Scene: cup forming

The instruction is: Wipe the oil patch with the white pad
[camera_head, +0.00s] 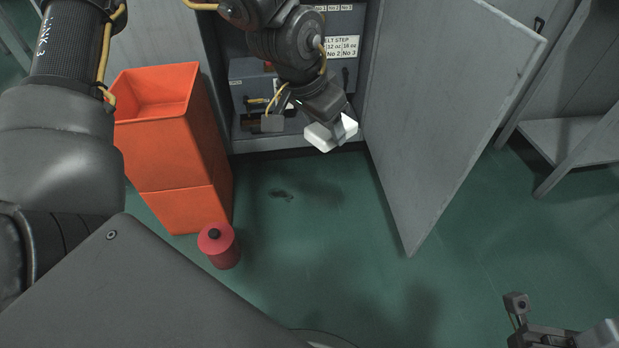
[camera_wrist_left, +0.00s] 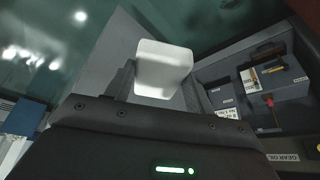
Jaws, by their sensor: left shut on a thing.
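The white pad (camera_head: 322,138) is a small rounded block. It is held above the floor in front of the open cabinet. My left gripper (camera_head: 338,130) is shut on it. The pad also shows in the left wrist view (camera_wrist_left: 162,72), close beyond the gripper body. The oil patch (camera_head: 282,195) is a small dark smear on the green floor, below and left of the pad in the head view. The pad is apart from it. My right gripper (camera_head: 562,320) is at the bottom right corner, its fingers apart and nothing between them.
An orange bin (camera_head: 175,150) stands left of the patch, with a red can (camera_head: 219,246) in front of it. The grey cabinet door (camera_head: 440,110) stands open on the right. Grey boxes (camera_wrist_left: 262,85) sit inside the cabinet. The floor around the patch is clear.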

